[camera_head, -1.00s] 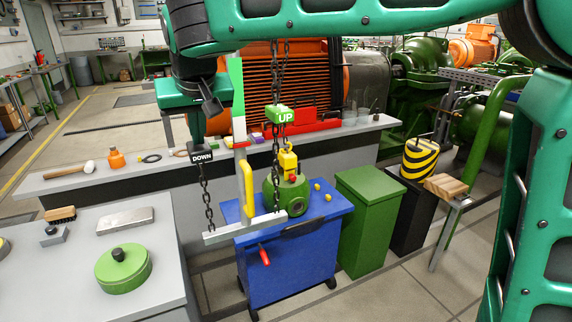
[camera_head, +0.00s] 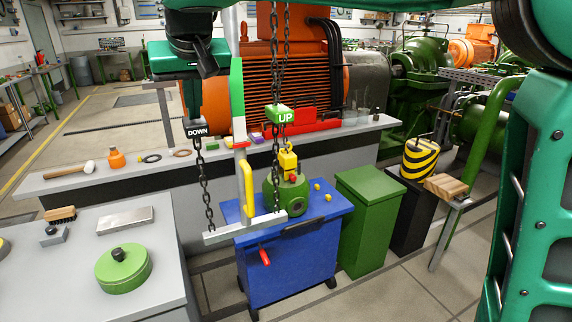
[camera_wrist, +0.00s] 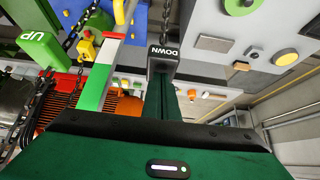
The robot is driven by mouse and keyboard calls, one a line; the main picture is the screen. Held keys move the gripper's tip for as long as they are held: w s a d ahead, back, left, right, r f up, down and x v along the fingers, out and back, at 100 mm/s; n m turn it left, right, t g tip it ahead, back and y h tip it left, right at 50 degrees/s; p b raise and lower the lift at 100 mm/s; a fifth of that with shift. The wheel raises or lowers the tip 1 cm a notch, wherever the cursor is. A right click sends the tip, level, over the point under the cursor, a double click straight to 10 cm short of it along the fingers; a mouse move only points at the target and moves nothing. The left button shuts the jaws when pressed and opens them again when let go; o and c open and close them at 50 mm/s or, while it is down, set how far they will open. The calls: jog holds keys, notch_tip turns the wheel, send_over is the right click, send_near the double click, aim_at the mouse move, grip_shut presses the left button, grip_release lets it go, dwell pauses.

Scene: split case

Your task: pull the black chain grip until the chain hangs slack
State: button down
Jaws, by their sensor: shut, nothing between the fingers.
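The black chain grip (camera_head: 197,131), lettered DOWN, is at the top of a dark chain (camera_head: 206,190) that runs down to the left end of a grey bar (camera_head: 245,229). My gripper (camera_head: 192,114) is directly above the grip, fingers pointing down and closed together. In the wrist view the black grip (camera_wrist: 165,60) appears at the fingertips (camera_wrist: 163,80); whether they touch cannot be told. A green grip (camera_head: 280,115) lettered UP is to the right on another chain (camera_head: 276,155). A green body with a yellow top (camera_head: 288,192) is on the blue cabinet (camera_head: 295,262).
A red, white and green post (camera_head: 238,105) stands close to the right of my gripper. A yellow handle (camera_head: 248,188) is below it. A grey bench (camera_head: 75,180) runs behind. A green round lidded pot (camera_head: 123,270) is on the front-left table. Free floor shows at the right.

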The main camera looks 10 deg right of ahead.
aim_at(197, 122)
dwell(0.4)
notch_tip(197, 122, up, 7)
dwell(0.7)
jog(key=shift+s, duration=0.1)
dwell(0.5)
